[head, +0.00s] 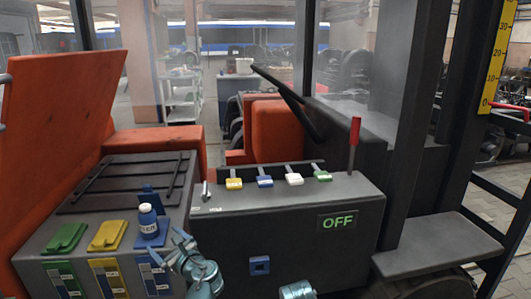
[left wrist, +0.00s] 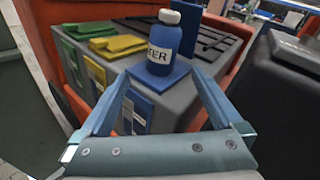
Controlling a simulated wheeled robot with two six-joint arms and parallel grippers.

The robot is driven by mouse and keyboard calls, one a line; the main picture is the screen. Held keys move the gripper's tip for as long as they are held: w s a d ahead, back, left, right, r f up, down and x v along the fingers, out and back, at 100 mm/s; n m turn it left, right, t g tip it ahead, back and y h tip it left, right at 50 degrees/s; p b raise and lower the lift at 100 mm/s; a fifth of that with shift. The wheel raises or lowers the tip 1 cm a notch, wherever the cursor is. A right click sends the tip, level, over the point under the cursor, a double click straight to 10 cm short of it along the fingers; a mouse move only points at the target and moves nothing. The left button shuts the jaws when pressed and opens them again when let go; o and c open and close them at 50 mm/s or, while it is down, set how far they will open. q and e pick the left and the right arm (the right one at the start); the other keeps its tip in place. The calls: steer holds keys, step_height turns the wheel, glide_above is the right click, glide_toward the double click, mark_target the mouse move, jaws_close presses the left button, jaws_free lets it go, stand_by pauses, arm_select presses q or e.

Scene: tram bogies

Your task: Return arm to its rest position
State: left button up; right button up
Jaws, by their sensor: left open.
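My left gripper (head: 172,246) is open, with nothing between its fingers. It is in front of the grey box (head: 60,240) on the left. A blue bottle (head: 148,222) with a white cap and label stands upright on a blue pad on the box top. In the left wrist view the bottle (left wrist: 164,42) appears beyond the gap between my open fingertips (left wrist: 160,76), apart from them. My right gripper is not in view; part of my own arm shows at the bottom middle of the head view.
Green (head: 66,237) and yellow (head: 108,235) pads lie left of the bottle. A dark console with an OFF display (head: 337,221), coloured switches and a red lever (head: 354,142) stands to the right. A raised orange cover (head: 62,140) and a dark mast (head: 412,120) bound the area.

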arm_select(q)
steer(key=s+d+n+g+h+p, duration=0.3)
steer(key=s+d+n+p, duration=0.3)
steer(key=d, duration=0.3)
steer(key=s+d+n+g+h+p, duration=0.4)
steer(key=s+d+n+p, duration=0.2)
steer(key=d, duration=0.3)
steer(key=s+d+r+n+g+h+p, duration=0.1)
steer(key=s+d+n+g+h+p, duration=0.2)
steer(key=s+d+n+p, duration=0.3)
steer(key=d+n+h, duration=0.1)
steer(key=d, duration=0.2)
steer(key=shift+s+d+g+h, duration=0.2)
steer(key=shift+d+g+h, duration=0.1)
steer(key=shift+g, duration=0.1)
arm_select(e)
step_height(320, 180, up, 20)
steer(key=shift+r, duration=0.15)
